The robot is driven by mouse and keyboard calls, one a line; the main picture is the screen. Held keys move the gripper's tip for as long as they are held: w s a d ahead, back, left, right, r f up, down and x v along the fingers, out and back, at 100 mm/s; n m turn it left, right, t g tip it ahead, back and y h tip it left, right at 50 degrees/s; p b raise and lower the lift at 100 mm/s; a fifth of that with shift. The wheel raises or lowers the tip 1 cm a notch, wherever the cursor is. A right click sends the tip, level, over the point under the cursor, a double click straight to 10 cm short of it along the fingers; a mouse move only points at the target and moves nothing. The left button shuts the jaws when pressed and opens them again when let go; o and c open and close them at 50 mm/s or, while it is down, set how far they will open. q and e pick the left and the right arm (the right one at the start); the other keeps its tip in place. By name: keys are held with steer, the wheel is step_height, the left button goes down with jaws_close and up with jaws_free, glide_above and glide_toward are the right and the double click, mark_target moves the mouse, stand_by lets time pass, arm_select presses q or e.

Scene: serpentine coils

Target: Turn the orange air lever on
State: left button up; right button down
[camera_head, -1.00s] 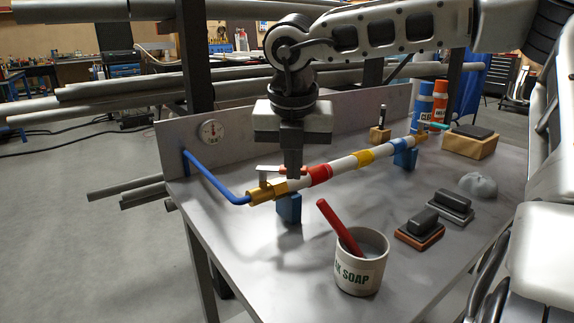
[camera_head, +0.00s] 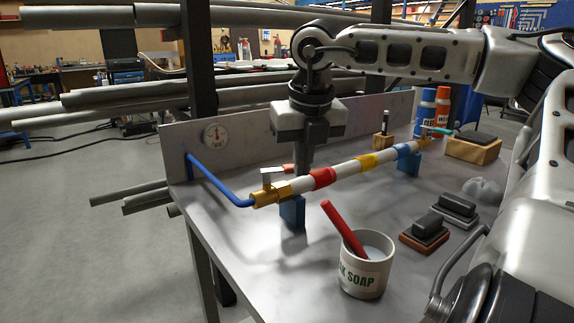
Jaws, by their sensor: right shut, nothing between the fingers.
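The long pipe is white with red and yellow bands (camera_head: 323,178) and lies across blue supports (camera_head: 292,212) on the bench. A brass valve (camera_head: 270,194) sits at its near left end, joined to a bent blue hose (camera_head: 220,184). Above the valve is a small silver lever arm (camera_head: 272,176) with an orange grip (camera_head: 288,168) pointing right. My right gripper (camera_head: 304,173) points down, shut and empty, just right of the orange grip and behind the pipe. I cannot tell whether it touches the grip. My left gripper is not in view.
A round gauge (camera_head: 216,136) is on the upright back panel (camera_head: 260,126). A soap cup (camera_head: 364,268) with a red-handled tool (camera_head: 343,228) stands in front. Dark-topped blocks (camera_head: 424,236), a wooden box (camera_head: 472,150) and spray cans (camera_head: 426,108) occupy the right side.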

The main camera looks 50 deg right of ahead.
steer(key=shift+w+d+n+y+p, duration=0.2)
steer(key=shift+w+d+n, duration=0.1)
steer(key=shift+d+n, duration=0.25)
steer(key=shift+w+d+n+y+p, duration=0.1)
steer(key=shift+w+d+n+p, duration=0.15)
steer(key=shift+n, duration=0.4)
steer(key=shift+w+d, duration=0.1)
steer(key=shift+w, duration=0.05)
